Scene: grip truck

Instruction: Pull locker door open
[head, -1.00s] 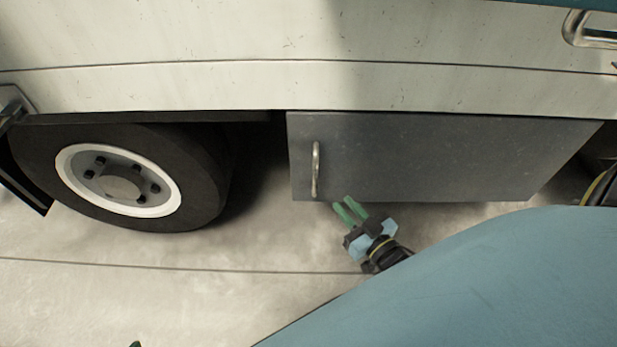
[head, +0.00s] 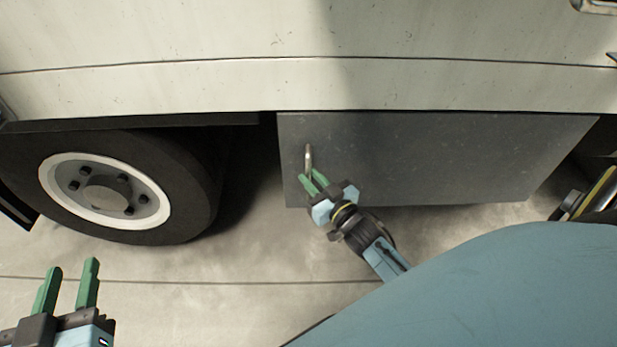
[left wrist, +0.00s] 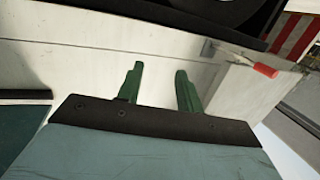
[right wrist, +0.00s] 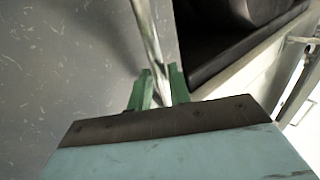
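The grey locker door (head: 440,155) sits flat below the white truck side in the head view and looks closed. Its upright metal handle (head: 308,156) is near the door's left edge. My right gripper (head: 314,180) is at the handle's lower part. In the right wrist view the handle (right wrist: 147,30) runs between the two green fingers of that gripper (right wrist: 161,80). The gap is narrow, and I cannot tell whether both fingers press on it. My left gripper (head: 68,278) is empty, with its fingers apart, at the lower left; it also shows in the left wrist view (left wrist: 160,80).
A black wheel (head: 190,185) with a white rim is left of the locker. The white truck body (head: 180,90) runs above. Pale concrete floor (head: 235,255) lies open in front. My left wrist view shows a red-tipped lever (left wrist: 262,70).

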